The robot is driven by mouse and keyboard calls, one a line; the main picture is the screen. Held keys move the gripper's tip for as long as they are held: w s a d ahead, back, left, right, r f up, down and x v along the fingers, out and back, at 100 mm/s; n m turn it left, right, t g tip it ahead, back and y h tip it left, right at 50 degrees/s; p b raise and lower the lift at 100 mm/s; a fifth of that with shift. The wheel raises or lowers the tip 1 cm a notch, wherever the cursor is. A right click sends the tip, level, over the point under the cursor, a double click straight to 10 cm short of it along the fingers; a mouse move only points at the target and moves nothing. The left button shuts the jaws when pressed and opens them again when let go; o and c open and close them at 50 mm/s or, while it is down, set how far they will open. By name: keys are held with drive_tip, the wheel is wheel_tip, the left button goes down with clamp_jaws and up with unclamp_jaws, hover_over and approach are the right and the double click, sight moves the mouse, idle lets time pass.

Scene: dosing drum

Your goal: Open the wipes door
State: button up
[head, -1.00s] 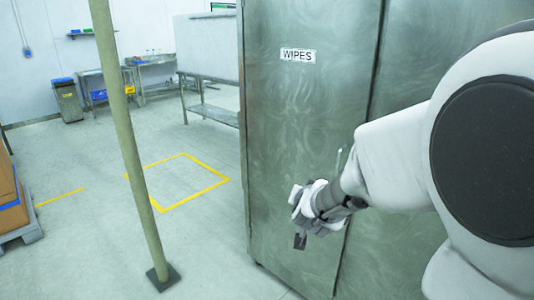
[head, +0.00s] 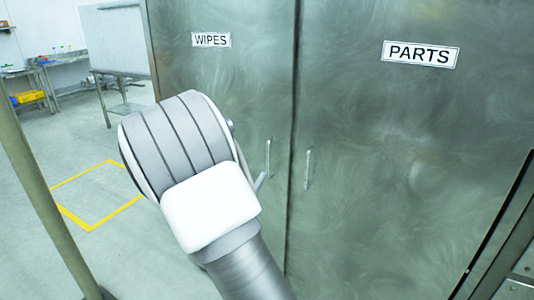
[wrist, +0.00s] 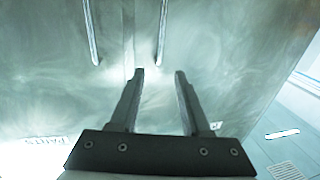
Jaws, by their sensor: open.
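The wipes door (head: 190,80) is a grey metal cabinet door with a WIPES label (head: 211,40). It looks closed against the seam beside the parts door. Its upright bar handle (head: 268,158) is near that seam. In the wrist view, which looks upside down, the wipes handle (wrist: 162,32) is ahead of my gripper (wrist: 159,74). The gripper is open and empty. Its two fingers point at the door, and the handle lines up with the gap between them, apart from the fingertips. In the head view my arm hides the gripper.
The parts door (head: 400,150) with its label (head: 421,54) stands on the right. Its handle (head: 307,168) is close to the wipes handle and shows in the wrist view too (wrist: 90,32). A pole (head: 40,190) stands at left; floor with a yellow outline (head: 95,222) is clear.

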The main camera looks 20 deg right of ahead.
sight(268, 154)
drive_tip(key=x, duration=1.5)
drive_tip(key=shift+w+d, duration=0.1)
drive_tip(key=shift+w, duration=0.05)
clamp_jaws()
idle(0.8)
